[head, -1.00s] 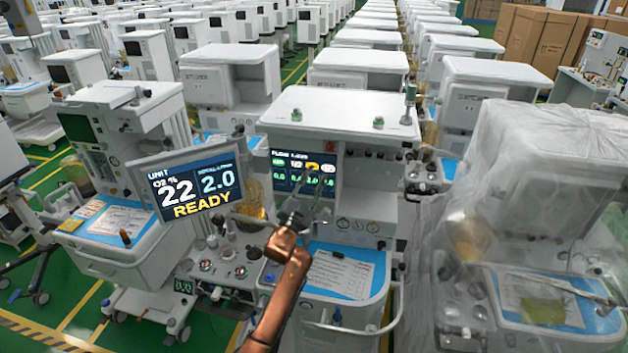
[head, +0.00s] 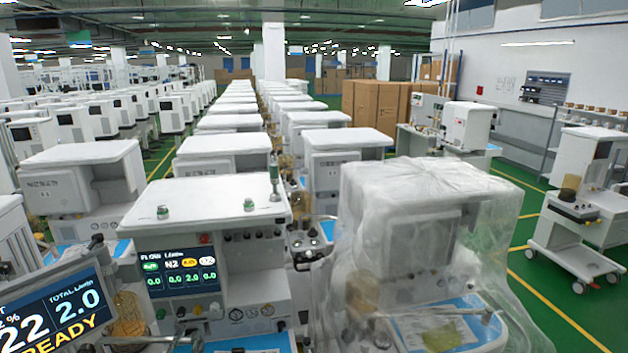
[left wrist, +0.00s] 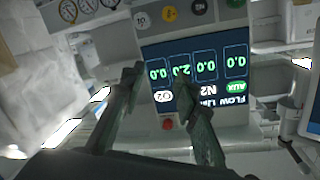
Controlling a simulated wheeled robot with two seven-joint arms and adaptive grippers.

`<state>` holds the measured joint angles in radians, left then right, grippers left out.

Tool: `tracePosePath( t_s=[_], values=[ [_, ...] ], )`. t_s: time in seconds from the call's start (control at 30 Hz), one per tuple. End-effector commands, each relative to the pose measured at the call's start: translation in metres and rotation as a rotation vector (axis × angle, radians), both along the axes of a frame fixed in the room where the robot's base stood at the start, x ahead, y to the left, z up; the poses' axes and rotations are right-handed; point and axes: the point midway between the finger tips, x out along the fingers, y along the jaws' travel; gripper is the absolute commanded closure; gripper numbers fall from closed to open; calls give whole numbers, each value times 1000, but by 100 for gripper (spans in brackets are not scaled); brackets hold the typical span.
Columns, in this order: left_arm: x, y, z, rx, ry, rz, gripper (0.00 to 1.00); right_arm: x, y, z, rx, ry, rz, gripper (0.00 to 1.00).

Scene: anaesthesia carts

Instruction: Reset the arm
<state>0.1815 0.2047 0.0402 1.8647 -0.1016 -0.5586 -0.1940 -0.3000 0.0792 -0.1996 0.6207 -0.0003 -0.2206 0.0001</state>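My left gripper (left wrist: 163,88) shows in the left wrist view with two dark fingers spread apart and nothing between them. Its fingertips overlap the flow display (left wrist: 197,70) of an anaesthesia cart, which appears upside down there; I cannot tell whether they touch it. In the head view the same display (head: 181,272) is at the lower left, on a white cart (head: 205,205). A small grey piece at the bottom edge below it may be part of my left gripper. My left arm is otherwise out of that view. My right arm and gripper are not visible.
A tilted monitor (head: 60,305) reading READY stands at the lower left. A plastic-covered cart (head: 430,220) is close on the right. Rows of white carts fill the back left. Cardboard boxes (head: 375,103) stand behind. Green floor (head: 560,300) is open at the lower right.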

Motion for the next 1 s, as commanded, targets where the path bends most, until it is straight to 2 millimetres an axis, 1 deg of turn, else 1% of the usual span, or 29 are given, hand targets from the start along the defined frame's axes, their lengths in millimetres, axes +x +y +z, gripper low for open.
tracePosePath(
  t_s=[0.03,0.07,0.1,0.17,0.2,0.27,0.3,0.37,0.4,0.5,0.6,0.7,0.8,1.0],
  values=[
    [-25,1,-32,-27,81,15,71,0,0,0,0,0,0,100],
    [-39,2,-49,-44,127,24,71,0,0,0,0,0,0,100],
    [-58,2,-71,-65,189,36,71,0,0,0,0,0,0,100],
    [-89,1,-102,-99,283,55,71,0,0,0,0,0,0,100],
    [-111,0,-121,-121,344,69,71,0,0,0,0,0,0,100],
    [-146,-2,-148,-154,437,90,71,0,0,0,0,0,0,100],
    [-170,-3,-164,-174,499,105,71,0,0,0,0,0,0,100],
    [-208,-6,-186,-205,590,128,71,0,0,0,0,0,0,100],
    [-231,-9,-197,-226,645,142,71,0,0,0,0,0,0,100],
    [-281,-13,-218,-263,758,174,71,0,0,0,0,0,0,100],
    [-319,-18,-230,-292,843,197,71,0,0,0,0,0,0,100],
    [-351,-22,-238,-314,914,217,71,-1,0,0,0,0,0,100],
    [-379,-26,-243,-334,973,236,71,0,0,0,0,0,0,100],
    [-430,-34,-249,-367,1082,269,71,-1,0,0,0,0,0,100]
  ],
)
